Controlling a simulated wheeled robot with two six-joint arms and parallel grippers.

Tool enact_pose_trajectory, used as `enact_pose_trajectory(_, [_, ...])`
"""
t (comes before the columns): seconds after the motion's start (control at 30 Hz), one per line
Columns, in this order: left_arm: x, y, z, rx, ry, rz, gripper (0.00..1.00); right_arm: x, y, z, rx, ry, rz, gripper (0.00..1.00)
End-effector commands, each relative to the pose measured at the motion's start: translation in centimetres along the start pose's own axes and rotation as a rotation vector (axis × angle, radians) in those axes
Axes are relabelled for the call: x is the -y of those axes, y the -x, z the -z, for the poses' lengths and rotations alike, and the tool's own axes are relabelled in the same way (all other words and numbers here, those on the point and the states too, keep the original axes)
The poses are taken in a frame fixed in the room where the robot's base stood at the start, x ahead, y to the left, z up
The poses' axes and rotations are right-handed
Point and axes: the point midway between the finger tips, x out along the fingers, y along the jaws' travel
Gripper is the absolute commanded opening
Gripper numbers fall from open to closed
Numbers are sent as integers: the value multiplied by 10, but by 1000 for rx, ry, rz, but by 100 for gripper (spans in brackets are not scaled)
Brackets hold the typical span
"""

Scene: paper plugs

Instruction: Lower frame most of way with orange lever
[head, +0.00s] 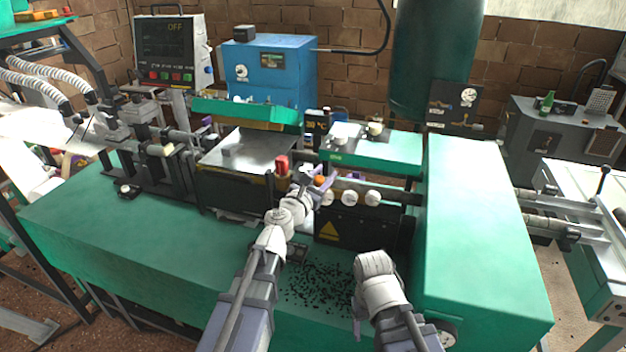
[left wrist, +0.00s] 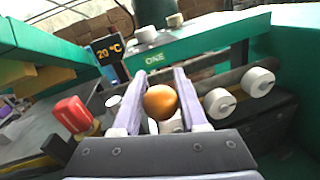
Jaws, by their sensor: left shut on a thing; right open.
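The orange lever knob (head: 320,181) is at the front middle of the machine. My left gripper (head: 318,184) is shut on it; in the left wrist view the round orange knob (left wrist: 160,102) sits between the two purple fingers (left wrist: 160,98). The frame (head: 250,111), a green plate, stands above the grey metal bed (head: 250,150) with a gap between them. My right arm (head: 378,285) is low at the front, right of the left arm. Its fingers are mostly hidden behind its own wrist.
A red-topped lever (head: 282,165) stands just left of the orange knob, also in the left wrist view (left wrist: 74,114). White knobs (head: 350,197) sit to the right. A green cabinet (head: 470,190) borders the right side. Black bits (head: 318,285) lie on the green table (head: 130,230).

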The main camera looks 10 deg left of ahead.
Motion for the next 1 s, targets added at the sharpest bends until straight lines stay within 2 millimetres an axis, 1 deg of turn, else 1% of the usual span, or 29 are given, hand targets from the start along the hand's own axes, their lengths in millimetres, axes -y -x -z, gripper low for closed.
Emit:
enact_pose_trajectory(0.03, [10, -2, 0, -6, -1, -26, 0, 0, -2, 0, 0, 0, 0, 71])
enact_pose_trajectory(0.3, [10, -24, 0, -49, 3, -255, 0, 0, -2, 0, 0, 0, 0, 71])
enact_pose_trajectory(0.5, [9, -35, 0, -74, 6, -383, 0, 0, -2, 0, 0, 0, 0, 71])
enact_pose_trajectory(0.73, [6, -43, 1, -93, 9, -476, 0, 0, -2, 0, 0, 0, 0, 71])
enact_pose_trajectory(1.0, [5, -46, 1, -101, 10, -517, 0, 0, -2, 0, 0, 0, 0, 71])
